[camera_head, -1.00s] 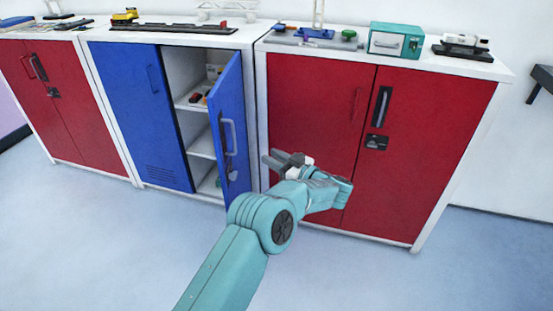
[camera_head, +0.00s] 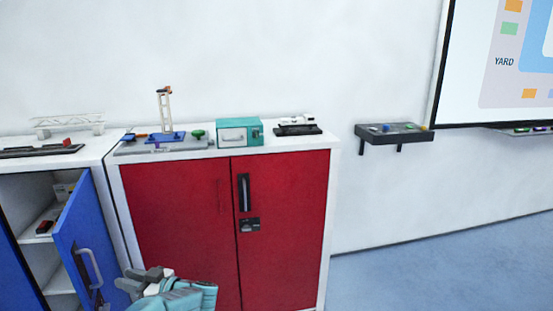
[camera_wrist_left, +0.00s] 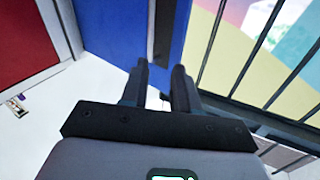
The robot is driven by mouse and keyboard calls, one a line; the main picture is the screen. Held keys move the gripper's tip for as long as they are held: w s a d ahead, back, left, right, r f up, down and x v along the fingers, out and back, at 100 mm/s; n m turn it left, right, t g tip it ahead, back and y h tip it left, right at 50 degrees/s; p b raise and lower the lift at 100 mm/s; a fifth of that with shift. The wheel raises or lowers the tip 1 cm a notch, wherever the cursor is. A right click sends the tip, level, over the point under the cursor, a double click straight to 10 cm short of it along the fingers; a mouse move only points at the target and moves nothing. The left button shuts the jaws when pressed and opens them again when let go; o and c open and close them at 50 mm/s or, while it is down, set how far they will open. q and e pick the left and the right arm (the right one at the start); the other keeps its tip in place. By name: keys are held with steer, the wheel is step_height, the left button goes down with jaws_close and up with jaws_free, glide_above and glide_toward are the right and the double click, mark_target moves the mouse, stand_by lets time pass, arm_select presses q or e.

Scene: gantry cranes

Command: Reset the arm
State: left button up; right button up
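My left gripper (camera_head: 136,281) and part of my teal left arm show at the lower left of the head view, in front of the red cabinet (camera_head: 285,200) and beside the open blue door (camera_head: 88,235). In the left wrist view the two dark fingers (camera_wrist_left: 162,80) stand apart with an empty gap between them. A blue panel (camera_wrist_left: 115,30) is beyond the fingertips there. I see nothing held. My right gripper is not in view.
The blue cabinet's door stands open, showing shelves with small items. A teal box (camera_head: 240,132), a crane model (camera_head: 166,115) and a black-and-white model (camera_head: 297,125) stand on top. A dark wall shelf (camera_head: 395,134) is at the right. Floor at lower right is clear.

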arm_select(q)
steer(key=s+d+f+m+t+h+p, duration=0.2)
steer(key=s+d+f+m+t+h, duration=0.15)
steer(key=d+f+m+h, duration=0.35)
steer(key=s+d+f+m+t+h+p, duration=0.25)
steer(key=s+d+f+m+h, duration=0.35)
steer(key=f, duration=0.4)
steer(key=s+d+f+g+h, duration=0.1)
steer(key=s+d+g+h, duration=0.1)
steer(key=s+d, duration=0.3)
steer(key=s+d+f+g+h, duration=0.2)
steer(key=s+d+g+h, duration=0.1)
steer(key=s, duration=0.8)
steer(key=s+d+f+g+h, duration=0.2)
steer(key=s+d+g+h, duration=0.1)
steer(key=s+d, duration=0.4)
steer(key=shift+s+d+f+h+b, duration=0.25)
steer(key=shift+s+h, duration=0.25)
steer(key=shift+s, duration=0.25)
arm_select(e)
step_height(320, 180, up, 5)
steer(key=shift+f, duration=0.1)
arm_select(q)
steer(key=shift+a, duration=0.1)
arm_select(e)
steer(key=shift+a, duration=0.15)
